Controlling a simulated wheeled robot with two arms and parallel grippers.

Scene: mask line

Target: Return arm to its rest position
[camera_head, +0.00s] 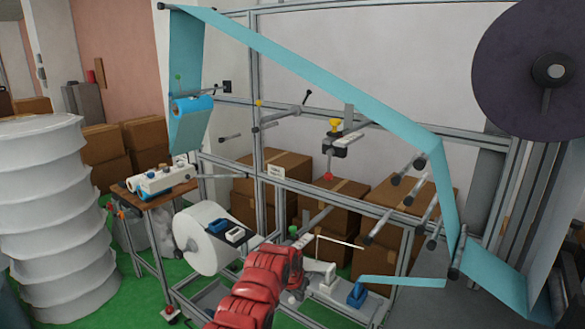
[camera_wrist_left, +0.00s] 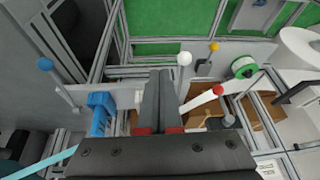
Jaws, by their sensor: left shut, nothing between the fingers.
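My red left arm (camera_head: 262,288) reaches in from the bottom of the head view toward the lower part of the machine frame. Its gripper is hard to make out there among the machine parts. In the left wrist view, my left gripper (camera_wrist_left: 161,76) has its two dark fingers together, with nothing visible between them. The fingers point toward the machine's knobs and bars. A white-knobbed lever (camera_wrist_left: 184,60) shows close beside the fingertips; I cannot tell whether they touch. My right gripper is not in view.
A metal frame (camera_head: 257,150) carries a light-blue sheet (camera_head: 330,85) over rollers. A white roll (camera_head: 205,240) lies left of my arm. A blue-knobbed lever (camera_wrist_left: 45,65), blue block (camera_wrist_left: 101,115) and red knob (camera_wrist_left: 218,90) surround the gripper. Cardboard boxes (camera_head: 375,200) stand behind.

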